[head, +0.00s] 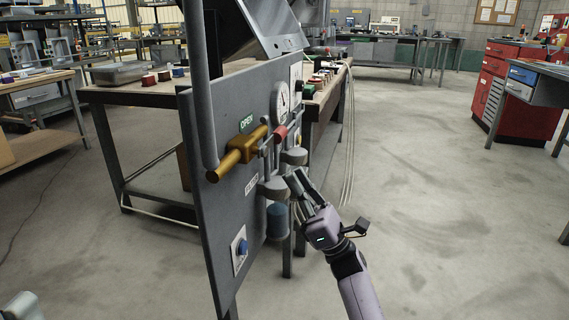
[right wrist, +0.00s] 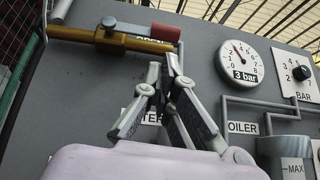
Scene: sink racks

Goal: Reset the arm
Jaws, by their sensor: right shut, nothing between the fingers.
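My right gripper (head: 298,180) is shut and empty, in front of the right part of a grey upright panel (head: 212,215). In the right wrist view its fingertips (right wrist: 170,66) meet just below a brass valve body (right wrist: 125,41) and a red handle grip (right wrist: 160,31). Whether the fingers touch the panel parts is unclear.
The panel carries a round gauge (right wrist: 240,62), a black knob (right wrist: 301,73), grey pipes and a blue button (head: 242,247). A workbench (head: 140,95) stands behind it. A red tool cabinet (head: 520,95) is at the right. The floor (head: 430,210) right of my arm is clear.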

